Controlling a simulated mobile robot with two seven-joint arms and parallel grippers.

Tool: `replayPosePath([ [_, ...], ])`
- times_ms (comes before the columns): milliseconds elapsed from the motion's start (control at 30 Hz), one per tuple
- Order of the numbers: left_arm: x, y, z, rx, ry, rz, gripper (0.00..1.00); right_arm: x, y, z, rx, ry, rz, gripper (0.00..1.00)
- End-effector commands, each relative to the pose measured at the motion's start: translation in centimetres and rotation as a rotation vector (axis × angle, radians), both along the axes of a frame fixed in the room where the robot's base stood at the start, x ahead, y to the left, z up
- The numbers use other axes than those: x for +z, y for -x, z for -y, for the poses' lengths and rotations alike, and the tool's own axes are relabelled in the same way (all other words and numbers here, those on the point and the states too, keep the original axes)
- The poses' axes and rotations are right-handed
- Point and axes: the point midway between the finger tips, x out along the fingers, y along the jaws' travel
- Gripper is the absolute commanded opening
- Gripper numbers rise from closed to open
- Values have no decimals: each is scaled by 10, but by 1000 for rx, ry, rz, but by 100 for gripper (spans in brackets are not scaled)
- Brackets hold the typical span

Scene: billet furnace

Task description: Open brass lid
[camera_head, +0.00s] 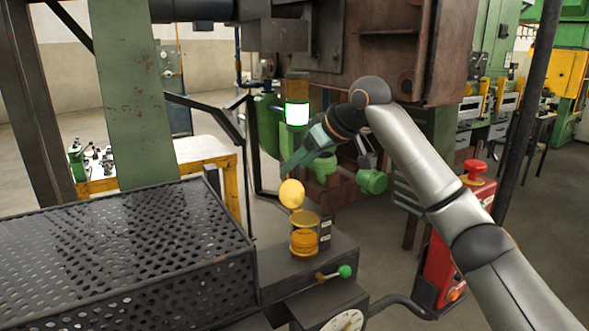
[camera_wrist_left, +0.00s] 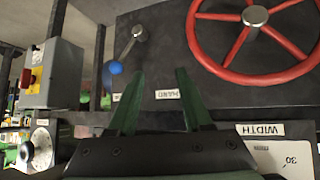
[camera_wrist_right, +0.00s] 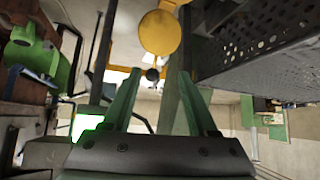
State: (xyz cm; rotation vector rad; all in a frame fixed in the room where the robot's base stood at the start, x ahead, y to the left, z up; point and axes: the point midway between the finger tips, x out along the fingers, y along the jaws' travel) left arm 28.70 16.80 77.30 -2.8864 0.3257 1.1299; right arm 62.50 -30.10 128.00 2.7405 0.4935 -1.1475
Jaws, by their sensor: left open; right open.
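The brass lid (camera_head: 291,194) is a round yellow disc standing up on edge above the brass cup (camera_head: 305,236), so the cup's top is uncovered. The cup sits on a dark box beside the perforated table. My right gripper (camera_head: 286,171) is just above the lid, with its green fingers pointing down and left. In the right wrist view, the lid (camera_wrist_right: 161,33) shows beyond the open, empty fingertips (camera_wrist_right: 158,74). My left gripper (camera_wrist_left: 154,72) shows only in its own wrist view, open and empty before a dark panel.
A lever with a green knob (camera_head: 345,271) and a dial (camera_head: 344,322) are below the cup. The perforated table (camera_head: 120,255) fills the left. A red emergency-stop post (camera_head: 440,265) is at right. The left wrist view shows a red handwheel (camera_wrist_left: 228,43) and a blue-knobbed lever (camera_wrist_left: 115,68).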

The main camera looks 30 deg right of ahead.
Motion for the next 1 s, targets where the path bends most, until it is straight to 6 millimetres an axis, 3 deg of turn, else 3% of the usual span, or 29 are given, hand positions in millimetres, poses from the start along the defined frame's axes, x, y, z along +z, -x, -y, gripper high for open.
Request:
replayPosePath([
  [400,-11,0,0,0,0,0,50,60,55,21,-3,0,3,59],
  [867,-12,0,0,0,0,0,50,70,65,25,-2,1,-1,59],
  [1000,-12,0,0,0,0,1,50,69,65,25,-2,1,-2,43],
])
